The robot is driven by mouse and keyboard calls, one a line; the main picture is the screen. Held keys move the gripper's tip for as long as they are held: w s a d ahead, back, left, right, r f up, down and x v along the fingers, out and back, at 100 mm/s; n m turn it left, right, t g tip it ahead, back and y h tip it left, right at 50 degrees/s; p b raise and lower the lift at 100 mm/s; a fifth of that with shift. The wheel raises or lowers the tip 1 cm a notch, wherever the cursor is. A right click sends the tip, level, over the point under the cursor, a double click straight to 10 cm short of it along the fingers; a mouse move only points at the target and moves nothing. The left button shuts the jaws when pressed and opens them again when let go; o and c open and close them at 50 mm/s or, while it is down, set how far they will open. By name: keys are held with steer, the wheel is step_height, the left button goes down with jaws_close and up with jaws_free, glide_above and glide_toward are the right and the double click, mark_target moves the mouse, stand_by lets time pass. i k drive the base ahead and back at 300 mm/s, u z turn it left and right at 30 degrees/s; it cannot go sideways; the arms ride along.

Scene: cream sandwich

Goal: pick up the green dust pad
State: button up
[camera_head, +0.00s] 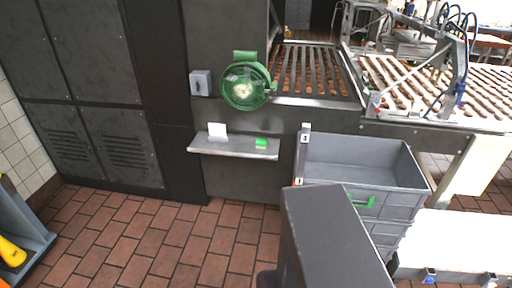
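A small bright green pad (261,142) with a pale underside lies on the right part of a narrow metal shelf (232,149). The shelf sticks out from the front of a dark machine. The pad looks like the green dust pad, but it is small in this view. My gripper is not in view. Nothing is seen touching the pad.
A white card (217,130) stands on the shelf's left part. A green round fitting (244,86) hangs above. Grey crates (366,163) are stacked to the right. A conveyor (310,72) carries biscuits behind. Tiled floor (170,235) before the shelf is clear.

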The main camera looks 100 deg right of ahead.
mark_target(260, 143)
steer(key=i, duration=0.3)
steer(key=z, duration=0.25)
steer(key=k, duration=0.15)
steer(key=z, duration=3.1)
steer(key=i, duration=0.4)
steer(key=z, duration=0.1)
